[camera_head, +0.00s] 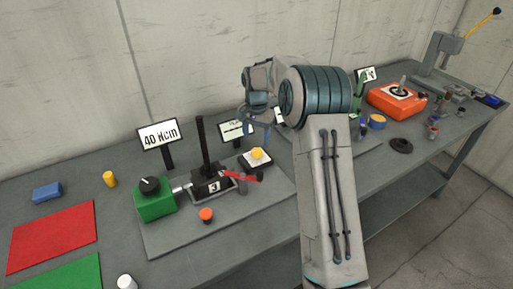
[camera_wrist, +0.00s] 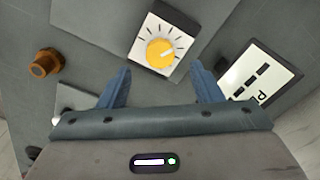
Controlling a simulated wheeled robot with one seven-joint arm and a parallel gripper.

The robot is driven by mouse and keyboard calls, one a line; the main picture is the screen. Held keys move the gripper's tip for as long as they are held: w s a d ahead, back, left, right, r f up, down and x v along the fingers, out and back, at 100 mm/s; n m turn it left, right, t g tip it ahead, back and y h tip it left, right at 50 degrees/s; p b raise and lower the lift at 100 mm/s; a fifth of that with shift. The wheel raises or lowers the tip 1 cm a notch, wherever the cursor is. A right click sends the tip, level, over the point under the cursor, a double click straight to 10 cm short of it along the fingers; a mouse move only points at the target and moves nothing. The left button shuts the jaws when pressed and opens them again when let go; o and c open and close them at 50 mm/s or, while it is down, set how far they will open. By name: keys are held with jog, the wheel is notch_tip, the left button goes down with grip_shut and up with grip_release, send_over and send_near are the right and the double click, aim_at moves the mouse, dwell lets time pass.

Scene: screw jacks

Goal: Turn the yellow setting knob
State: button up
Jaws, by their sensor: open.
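The yellow setting knob (camera_head: 257,154) sits on a small white-topped box (camera_head: 249,165) on the grey plate, in the middle of the bench. In the wrist view the knob (camera_wrist: 160,53) shows from above, with black tick marks around it on the white face (camera_wrist: 141,38). My gripper (camera_wrist: 161,78) is open and empty. In the wrist view its two blue fingers point toward the box, one at each side of the knob's line, and appear apart from it. In the head view my gripper (camera_head: 257,122) is above the knob, partly hidden by my wrist.
A display sign (camera_head: 237,129) stands close behind the knob. A black upright post (camera_head: 202,140), a red lever (camera_head: 244,175) and a green box (camera_head: 154,205) with a black knob lie to the left. An orange-red button (camera_head: 206,215) is in front. An orange device (camera_head: 396,100) stands at right.

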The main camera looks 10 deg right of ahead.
aim_at(256, 151)
notch_tip(256, 151, down, 6)
jog(key=shift+f+p, duration=0.15)
jog(key=shift+p, duration=0.35)
jog(key=shift+c, duration=0.3)
jog(key=c, duration=0.9)
